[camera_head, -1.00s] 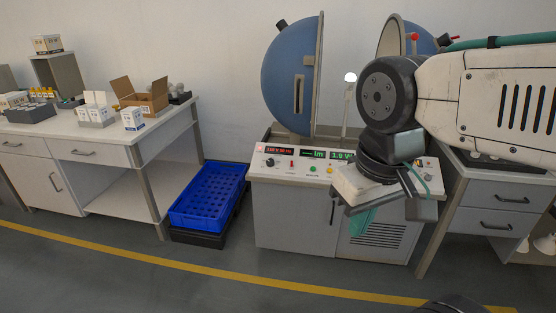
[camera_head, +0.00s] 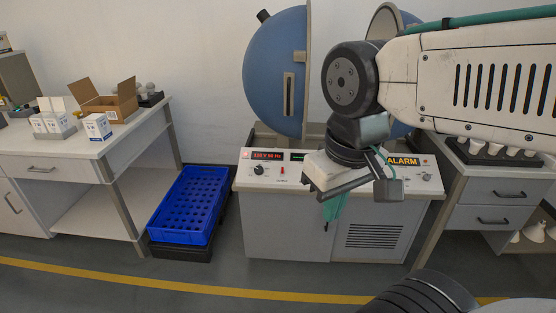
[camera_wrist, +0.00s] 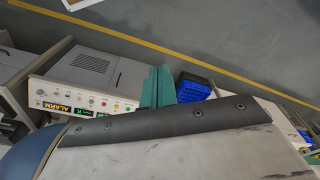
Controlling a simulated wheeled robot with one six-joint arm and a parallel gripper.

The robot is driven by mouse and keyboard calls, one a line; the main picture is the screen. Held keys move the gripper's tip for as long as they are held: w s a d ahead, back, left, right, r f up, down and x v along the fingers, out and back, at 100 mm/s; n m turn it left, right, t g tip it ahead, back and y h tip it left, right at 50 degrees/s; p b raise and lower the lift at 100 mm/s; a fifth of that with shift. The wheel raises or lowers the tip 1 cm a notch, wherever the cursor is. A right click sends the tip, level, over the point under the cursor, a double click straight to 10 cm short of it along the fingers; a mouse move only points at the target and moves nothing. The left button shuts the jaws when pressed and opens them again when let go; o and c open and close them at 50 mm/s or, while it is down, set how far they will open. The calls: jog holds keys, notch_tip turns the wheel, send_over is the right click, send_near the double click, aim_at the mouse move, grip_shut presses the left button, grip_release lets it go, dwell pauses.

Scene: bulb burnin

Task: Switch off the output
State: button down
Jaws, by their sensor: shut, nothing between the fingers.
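The test console (camera_head: 285,225) stands below the opened blue sphere (camera_head: 270,75). Its sloped panel carries a lit red display (camera_head: 267,155), a black knob (camera_head: 258,170), a small red switch (camera_head: 283,170) and an amber ALARM display (camera_head: 403,161). My gripper (camera_head: 333,207) hangs in front of the panel's middle, its green fingers shut and empty, hiding part of the panel. In the wrist view the fingers (camera_wrist: 158,86) point toward the floor beyond the panel, with the ALARM display (camera_wrist: 55,107) to their left. I cannot tell which control is for the output.
A bench (camera_head: 75,150) with boxes stands further left. A drawer unit (camera_head: 490,215) with white bulbs on top is at the right. Floor is clear in front, with a yellow line (camera_head: 200,287).

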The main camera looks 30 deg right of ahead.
jog(key=m+t+h, duration=0.4)
jog(key=m+t, duration=0.1)
jog(key=m, duration=0.2)
send_over(283, 172)
jog(key=s+a, duration=0.3)
jog(key=s, duration=0.1)
notch_tip(283, 172, down, 26)
jog(key=shift+r, duration=0.15)
jog(key=x, duration=1)
